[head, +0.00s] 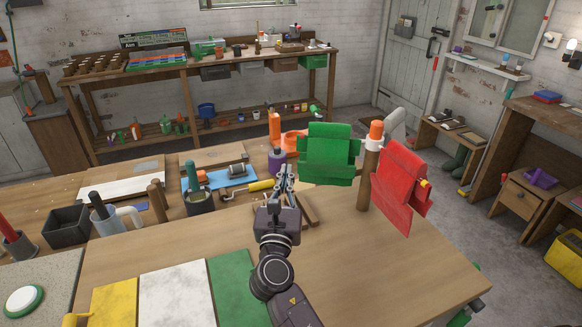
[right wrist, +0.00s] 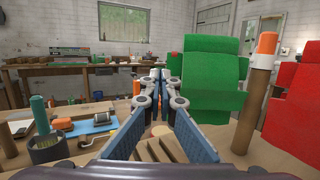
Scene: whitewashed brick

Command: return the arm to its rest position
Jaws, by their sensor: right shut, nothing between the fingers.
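My right gripper (head: 286,172) is held above the wooden table, pointing away toward the back of the room. Its fingers are shut with nothing between them; they also show closed together in the right wrist view (right wrist: 160,76). My right arm comes in from the bottom of the head view, over the table. A green cloth-like piece (head: 329,160) hangs just right of the fingertips. I cannot tell from the head view how far apart they are in depth. My left gripper is not in view.
A wooden post (head: 364,190) with an orange top and a hanging red piece (head: 396,185) stand to the right. Left are a dark pot (head: 199,201), a metal mug (head: 107,221) and a black bin (head: 66,228). The table's front right (head: 400,275) is clear.

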